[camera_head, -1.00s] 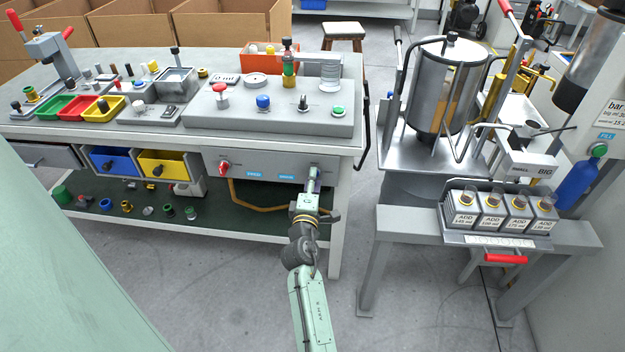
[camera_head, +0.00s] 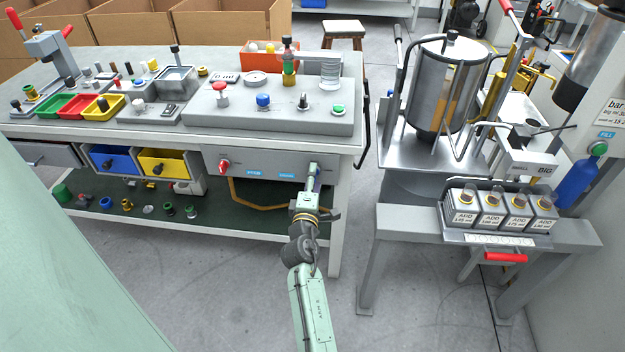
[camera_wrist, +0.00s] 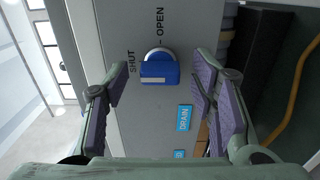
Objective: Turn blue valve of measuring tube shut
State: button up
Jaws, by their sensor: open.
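The blue valve (camera_wrist: 158,70) sits on the grey front panel (camera_wrist: 130,25) in the wrist view, between the words SHUT and OPEN. It has a blue handle with a white mark and a pale round base. My gripper (camera_wrist: 161,84) is open, with one purple-padded finger on each side of the valve. Clear gaps show between the fingers and the handle. In the head view, my gripper (camera_head: 313,175) is at the right part of the bench's front panel and hides the valve there.
A blue DRAIN label (camera_wrist: 184,118) lies below and right of the valve in the wrist view. A red knob (camera_head: 224,166) is on the same panel to the left. The bench top (camera_head: 350,65) is above my gripper. A stand with a metal tank (camera_head: 447,85) is to the right.

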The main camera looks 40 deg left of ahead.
jog(key=v, duration=1.2)
dwell(0.4)
